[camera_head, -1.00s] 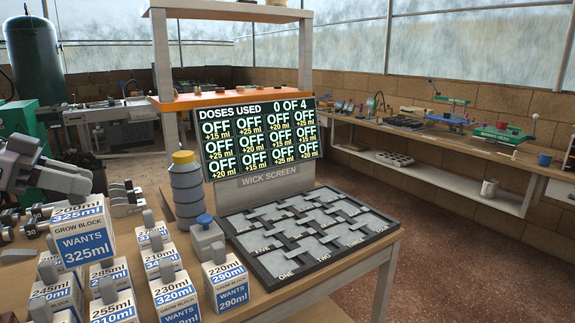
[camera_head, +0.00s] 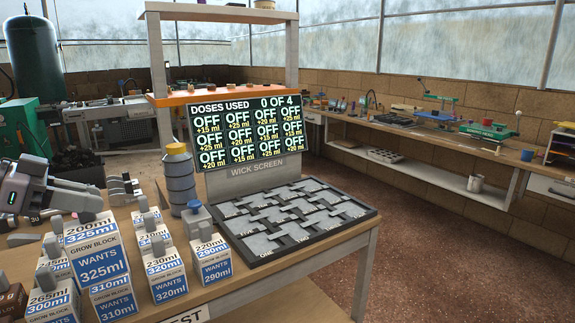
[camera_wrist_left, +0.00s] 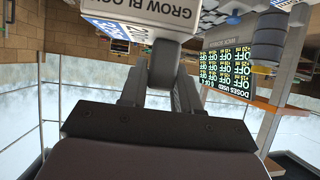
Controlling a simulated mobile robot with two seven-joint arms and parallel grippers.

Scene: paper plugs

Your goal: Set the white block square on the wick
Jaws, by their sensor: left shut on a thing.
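My left gripper (camera_head: 88,203) is shut on the grey handle of a white block (camera_head: 98,250) marked 200ml, 325ml and "WANTS 325ml". In the left wrist view the gripper (camera_wrist_left: 162,88) grips the handle (camera_wrist_left: 163,65), with the block (camera_wrist_left: 150,18) beyond it. The block is in front of other blocks and hides parts of them. I cannot tell how far it is above the bench. The wick (camera_head: 300,220) is a set of grey interlocking pads in a dark tray, right of the block. No block stands on it. My right gripper is not in view.
Several white blocks with grey handles (camera_head: 212,262) stand on the wooden bench left of the tray. A grey bottle with a yellow cap (camera_head: 179,172) and a blue-topped container (camera_head: 197,220) stand between. The screen (camera_head: 245,132) behind the tray reads 0 of 4 doses used.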

